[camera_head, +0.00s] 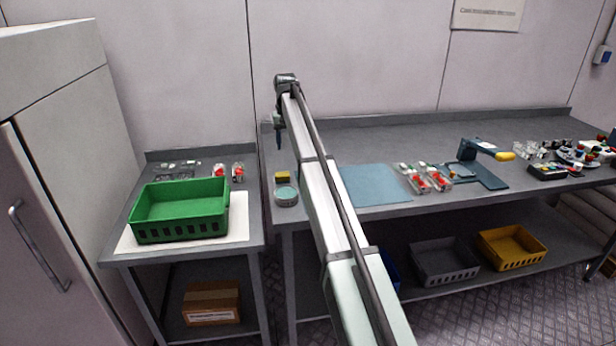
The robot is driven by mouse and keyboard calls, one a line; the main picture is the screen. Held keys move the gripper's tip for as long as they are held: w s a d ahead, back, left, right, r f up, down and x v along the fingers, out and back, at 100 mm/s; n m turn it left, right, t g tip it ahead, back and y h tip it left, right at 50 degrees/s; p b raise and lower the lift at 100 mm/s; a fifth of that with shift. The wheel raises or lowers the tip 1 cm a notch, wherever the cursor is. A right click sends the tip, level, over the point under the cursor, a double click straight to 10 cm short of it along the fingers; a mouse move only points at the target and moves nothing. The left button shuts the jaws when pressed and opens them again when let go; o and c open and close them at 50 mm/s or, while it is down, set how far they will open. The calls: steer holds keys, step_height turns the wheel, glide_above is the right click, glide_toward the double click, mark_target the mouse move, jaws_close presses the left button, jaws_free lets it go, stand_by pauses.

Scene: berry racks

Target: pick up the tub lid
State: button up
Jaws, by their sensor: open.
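A small round clear tub (287,199) stands at the front left corner of the right-hand table. A pale teal round top, which looks like the tub lid (286,191), shows on it; at this size I cannot tell whether it is seated or loose. My gripper (279,146) hangs pointing down at the end of my arm, above the table and farther back than the tub. It is open, with nothing visible in it. It is apart from the lid.
A yellow block (282,177) lies just behind the tub. A blue mat (375,186) lies right of my arm, with clear packs of red berries (427,179) beside it. A blue device (480,170) stands farther right. A green crate (180,209) stands on the left table.

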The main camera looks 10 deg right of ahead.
steer(key=w+d+r+n, duration=0.2)
steer(key=d+n, duration=0.6)
steer(key=n, duration=0.1)
steer(key=f+n, duration=0.9)
steer(key=shift+a, duration=0.2)
steer(key=shift+s+f, duration=0.2)
steer(key=shift+f, duration=1.1)
steer(key=shift+s+f, duration=0.15)
steer(key=shift+f, duration=1.1)
jaws_close()
